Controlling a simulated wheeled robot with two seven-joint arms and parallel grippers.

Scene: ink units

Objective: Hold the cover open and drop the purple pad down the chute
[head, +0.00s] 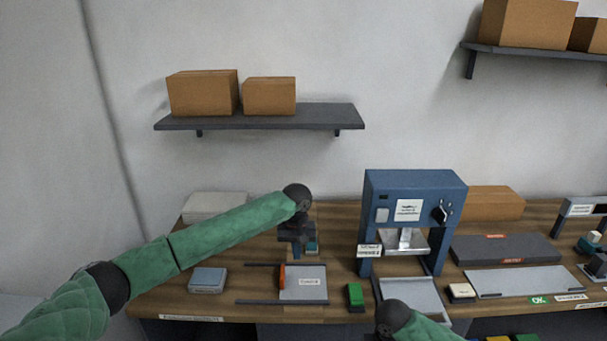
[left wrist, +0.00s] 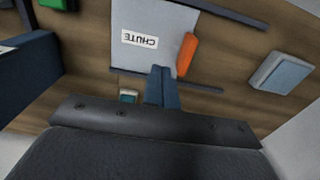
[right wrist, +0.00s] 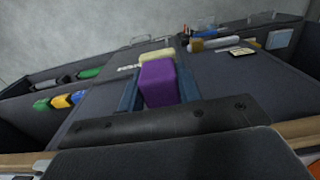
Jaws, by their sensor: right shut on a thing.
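The grey chute cover (head: 305,291), labelled CHUTE, lies flat between two dark rails on the wooden bench. It also shows in the left wrist view (left wrist: 163,18). Its orange handle (head: 282,276) stands at its left edge in the head view. My left gripper (left wrist: 162,70) points down over the cover's far side, fingers together and empty, close beside the orange handle (left wrist: 187,54). Whether they touch is unclear. My right gripper (right wrist: 158,80) is shut on the purple pad (right wrist: 158,84), which has a cream part behind it. The head view does not show this gripper.
A blue press (head: 415,185) stands right of the cover, with a grey tray below. A green block (head: 355,296) and a blue-grey box (head: 208,280) flank the cover. In the right wrist view, several coloured blocks (right wrist: 62,101) lie in a dark bin.

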